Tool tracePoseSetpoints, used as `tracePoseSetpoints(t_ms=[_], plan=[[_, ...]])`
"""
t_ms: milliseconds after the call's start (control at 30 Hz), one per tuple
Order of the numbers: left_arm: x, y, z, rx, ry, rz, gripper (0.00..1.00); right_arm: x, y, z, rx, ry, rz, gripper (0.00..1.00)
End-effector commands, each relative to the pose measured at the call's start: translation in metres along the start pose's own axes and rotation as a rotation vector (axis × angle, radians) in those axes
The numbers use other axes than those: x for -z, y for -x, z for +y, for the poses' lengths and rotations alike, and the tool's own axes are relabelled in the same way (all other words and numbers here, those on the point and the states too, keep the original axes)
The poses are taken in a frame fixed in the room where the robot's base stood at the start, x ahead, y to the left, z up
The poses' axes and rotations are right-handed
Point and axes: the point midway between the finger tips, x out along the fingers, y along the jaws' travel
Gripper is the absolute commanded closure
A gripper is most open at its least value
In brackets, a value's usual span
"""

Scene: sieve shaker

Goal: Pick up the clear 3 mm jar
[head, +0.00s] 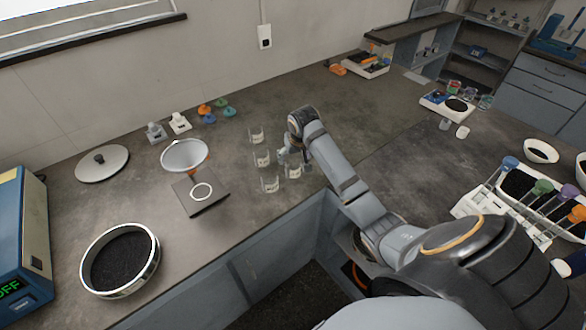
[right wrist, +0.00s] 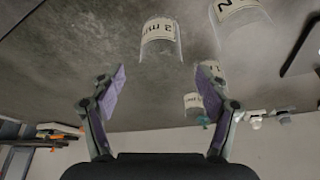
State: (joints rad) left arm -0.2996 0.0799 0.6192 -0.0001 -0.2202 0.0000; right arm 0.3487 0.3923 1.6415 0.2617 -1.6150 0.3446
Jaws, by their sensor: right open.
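Several clear jars with pale labels stand on the dark bench in the head view: a back jar (head: 257,135), a middle jar (head: 262,158), a front jar (head: 270,185) and a right jar (head: 293,171). My right gripper (head: 288,152) is low beside them, to the right of the middle jar. In the right wrist view its fingers (right wrist: 161,90) are spread, with nothing between them. My left gripper is not in view.
A funnel (head: 184,153) on a stand, a round lid (head: 102,163) and a sieve with dark grains (head: 120,262) are on the left. Small coloured pieces (head: 216,109) lie behind the jars.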

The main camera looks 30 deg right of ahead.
Motion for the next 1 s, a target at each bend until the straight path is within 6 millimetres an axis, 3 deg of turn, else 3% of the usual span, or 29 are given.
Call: tracePoseSetpoints(t_ms=[233, 533, 900, 1000], plan=[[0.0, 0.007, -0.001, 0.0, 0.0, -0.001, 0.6, 0.006, -0.039, -0.002, -0.001, 0.0, -0.004, 0.25], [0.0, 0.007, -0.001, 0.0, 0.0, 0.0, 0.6, 0.006, -0.047, -0.002, -0.001, 0.001, -0.001, 0.25], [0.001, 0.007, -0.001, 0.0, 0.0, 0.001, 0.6, 0.006, -0.047, -0.001, -0.001, 0.001, -0.002, 0.75], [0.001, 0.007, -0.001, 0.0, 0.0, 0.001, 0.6, 0.006, -0.047, -0.001, -0.001, 0.001, -0.001, 0.83]])
